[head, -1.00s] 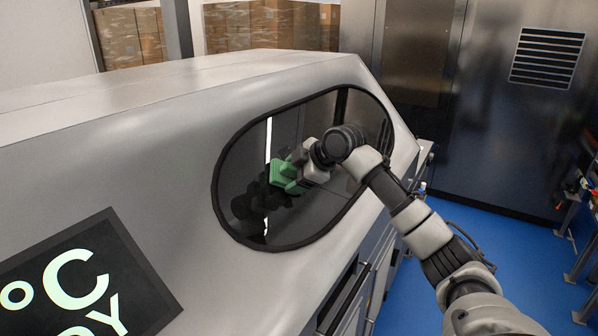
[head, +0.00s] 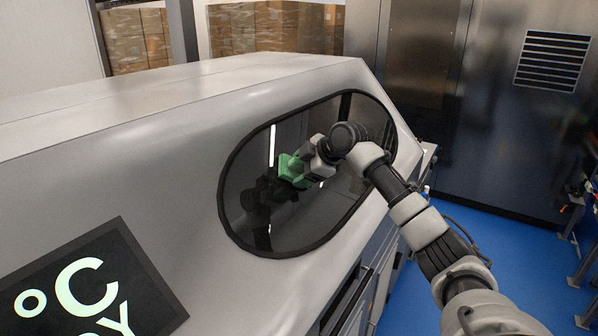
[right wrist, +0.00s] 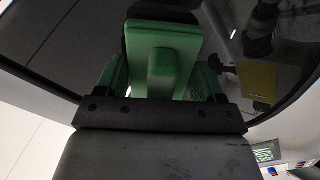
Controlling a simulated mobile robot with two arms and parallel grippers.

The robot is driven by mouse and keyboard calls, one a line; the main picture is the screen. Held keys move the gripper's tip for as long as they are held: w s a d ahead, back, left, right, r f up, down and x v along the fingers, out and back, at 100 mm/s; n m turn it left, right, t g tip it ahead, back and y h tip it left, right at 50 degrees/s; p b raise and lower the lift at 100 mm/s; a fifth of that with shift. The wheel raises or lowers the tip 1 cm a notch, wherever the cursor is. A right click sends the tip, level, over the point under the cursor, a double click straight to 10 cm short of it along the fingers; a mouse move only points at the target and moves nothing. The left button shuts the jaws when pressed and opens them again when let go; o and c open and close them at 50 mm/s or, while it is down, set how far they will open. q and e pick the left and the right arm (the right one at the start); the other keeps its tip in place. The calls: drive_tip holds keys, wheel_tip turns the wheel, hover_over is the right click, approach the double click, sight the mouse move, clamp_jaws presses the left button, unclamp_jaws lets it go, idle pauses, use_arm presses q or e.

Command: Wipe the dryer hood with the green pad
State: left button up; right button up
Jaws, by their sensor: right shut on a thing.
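The dryer hood (head: 150,110) is a large grey sloped housing across the left and middle of the head view. Its dark oval window (head: 250,215) has a black rim and mirrors my arm. My right gripper (head: 303,163) is shut on the green pad (head: 291,171) in front of the window. In the right wrist view the green pad (right wrist: 163,50) sits between the fingers, its face toward the dark glass. I cannot tell whether the pad touches the glass. My left gripper is not in view.
A dark display (head: 95,290) with light characters is set in the hood at lower left. A dark metal cabinet (head: 490,150) with a vent stands at right. Cardboard boxes (head: 270,28) stand behind the hood. Blue floor (head: 500,240) lies open at right.

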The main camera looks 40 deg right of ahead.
drive_tip(key=shift+w+d, duration=0.5)
drive_tip(key=shift+d, duration=1.15)
drive_tip(key=shift+w+d, duration=0.5)
drive_tip(key=shift+d, duration=1.2)
drive_tip(key=shift+w+d, duration=0.5)
drive_tip(key=shift+d, duration=1.15)
drive_tip(key=v, duration=0.6)
drive_tip(key=v, duration=0.3)
